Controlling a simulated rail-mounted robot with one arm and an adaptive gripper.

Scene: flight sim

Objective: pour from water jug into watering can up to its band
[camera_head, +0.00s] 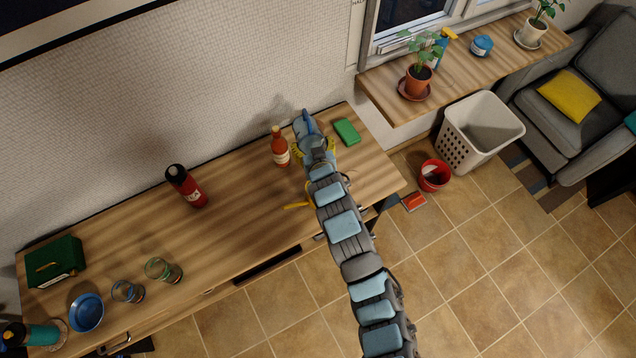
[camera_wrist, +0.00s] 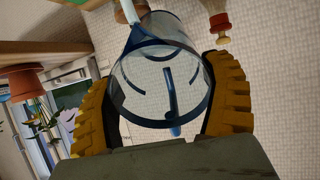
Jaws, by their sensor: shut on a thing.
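The water jug (camera_wrist: 160,75) is a clear vessel with blue edges and a blue handle. In the wrist view it sits between the yellow ridged fingers of my gripper (camera_wrist: 160,108), which are shut on it. In the head view the jug's blue part (camera_head: 303,122) shows just beyond my gripper (camera_head: 314,150), near the wall side of the wooden counter. I cannot make out the water level. A thin yellow piece (camera_head: 296,205) sticks out left of my arm; it may be part of the watering can, otherwise hidden behind my arm. The can's band is not visible.
A dark red bottle (camera_head: 186,186) stands farther left. Glasses (camera_head: 163,270) and a blue bowl (camera_head: 86,312) are at the counter's left end.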

